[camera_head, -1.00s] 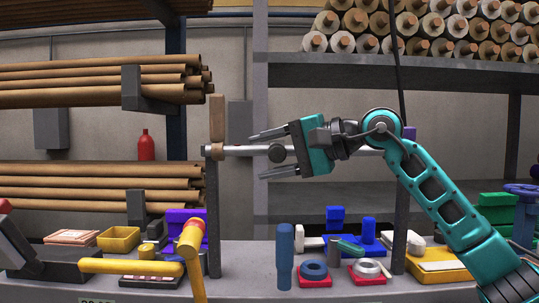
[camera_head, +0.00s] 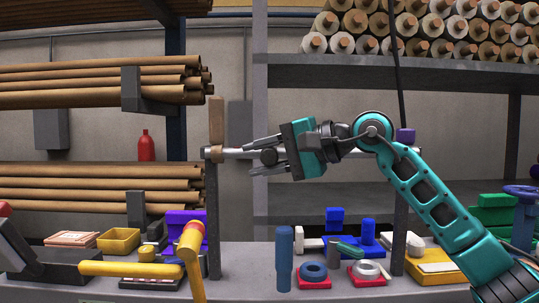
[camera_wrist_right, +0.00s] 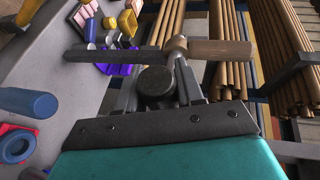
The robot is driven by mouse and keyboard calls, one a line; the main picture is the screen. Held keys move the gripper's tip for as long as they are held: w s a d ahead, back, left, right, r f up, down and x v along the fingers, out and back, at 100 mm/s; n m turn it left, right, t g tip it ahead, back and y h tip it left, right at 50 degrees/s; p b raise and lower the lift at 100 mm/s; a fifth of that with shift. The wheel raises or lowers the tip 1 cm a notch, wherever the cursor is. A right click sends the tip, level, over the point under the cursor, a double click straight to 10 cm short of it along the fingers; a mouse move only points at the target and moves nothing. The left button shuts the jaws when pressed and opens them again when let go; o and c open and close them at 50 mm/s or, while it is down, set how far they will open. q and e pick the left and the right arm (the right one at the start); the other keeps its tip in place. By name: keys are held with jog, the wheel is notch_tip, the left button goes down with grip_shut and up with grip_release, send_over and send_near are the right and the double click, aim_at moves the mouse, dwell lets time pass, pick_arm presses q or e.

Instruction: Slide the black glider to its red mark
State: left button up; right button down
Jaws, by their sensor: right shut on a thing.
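The black glider (camera_head: 268,157) is a round dark knob on a pale horizontal rail (camera_head: 234,151), near the rail's left end. My right gripper (camera_head: 253,158) reaches in from the right with its fingers above and below the glider, shut on it. In the right wrist view the glider (camera_wrist_right: 155,84) sits between the two fingers. A wooden handle (camera_head: 217,115) stands upright at the rail's left end. I cannot make out a red mark on the rail; my gripper and arm cover much of it. My left gripper is not in view.
Grey posts (camera_head: 213,225) hold the rail above a bench. Brown rolls (camera_head: 90,180) fill the left shelves.

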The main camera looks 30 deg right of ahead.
aim_at(227, 157)
jog(key=a, duration=0.1)
jog(key=w+a+p, duration=0.1)
jog(key=a, duration=0.1)
jog(key=w+a, duration=0.1)
jog(key=a, duration=0.1)
jog(key=shift+w+r+p, duration=0.15)
jog(key=shift+r+p, duration=0.05)
jog(key=shift+p, duration=0.15)
jog(key=shift+w+a+f, duration=0.15)
jog(key=shift+w+a, duration=0.05)
jog(key=shift+a, duration=0.15)
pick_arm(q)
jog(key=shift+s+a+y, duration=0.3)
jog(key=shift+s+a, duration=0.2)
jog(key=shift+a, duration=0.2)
pick_arm(e)
jog(key=c, duration=0.8)
grip_release()
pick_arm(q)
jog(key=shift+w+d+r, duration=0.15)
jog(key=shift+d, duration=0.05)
pick_arm(e)
jog(key=shift+d, duration=0.1)
pick_arm(q)
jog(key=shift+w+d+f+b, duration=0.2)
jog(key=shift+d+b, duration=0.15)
jog(key=shift+b, duration=0.45)
pick_arm(e)
jog(key=v, duration=1.3)
jog(key=shift+f, duration=0.1)
